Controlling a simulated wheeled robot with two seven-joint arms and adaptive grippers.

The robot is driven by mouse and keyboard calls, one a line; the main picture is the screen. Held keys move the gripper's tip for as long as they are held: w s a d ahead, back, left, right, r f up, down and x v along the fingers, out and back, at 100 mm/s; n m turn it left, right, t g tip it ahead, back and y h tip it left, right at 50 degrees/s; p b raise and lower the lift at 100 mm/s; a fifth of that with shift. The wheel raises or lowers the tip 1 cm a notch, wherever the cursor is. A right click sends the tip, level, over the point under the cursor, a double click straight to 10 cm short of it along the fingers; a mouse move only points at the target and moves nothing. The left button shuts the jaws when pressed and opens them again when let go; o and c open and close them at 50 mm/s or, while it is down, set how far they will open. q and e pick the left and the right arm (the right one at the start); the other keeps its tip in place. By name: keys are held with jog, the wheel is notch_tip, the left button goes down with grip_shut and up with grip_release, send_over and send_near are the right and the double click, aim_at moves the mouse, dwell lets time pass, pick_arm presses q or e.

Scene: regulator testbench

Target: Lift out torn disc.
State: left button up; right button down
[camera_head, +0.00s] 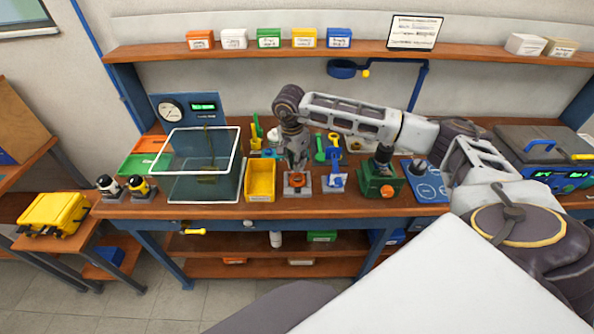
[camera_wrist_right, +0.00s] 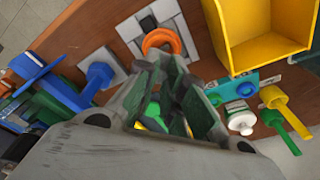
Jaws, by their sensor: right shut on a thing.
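My right gripper (camera_head: 297,166) points down over a small grey square plate (camera_head: 291,191) at the front of the bench. An orange ring-shaped disc (camera_head: 297,180) shows at its fingertips. In the right wrist view the fingers (camera_wrist_right: 166,64) are close together at the near edge of the orange disc (camera_wrist_right: 163,40), with the grey plate (camera_wrist_right: 187,21) behind it. The gripper is shut on the disc, though the contact is mostly hidden by the fingers. I cannot make out a tear. My left gripper is not in view.
A yellow bin (camera_head: 260,183) stands just left of the gripper, with a clear tank (camera_head: 203,170) beyond. A blue part on a plate (camera_head: 335,180) and a green fixture (camera_head: 380,182) stand to the right. Green and yellow tools are close behind. The bench front edge is near.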

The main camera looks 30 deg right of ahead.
jog(key=shift+r, duration=2.25)
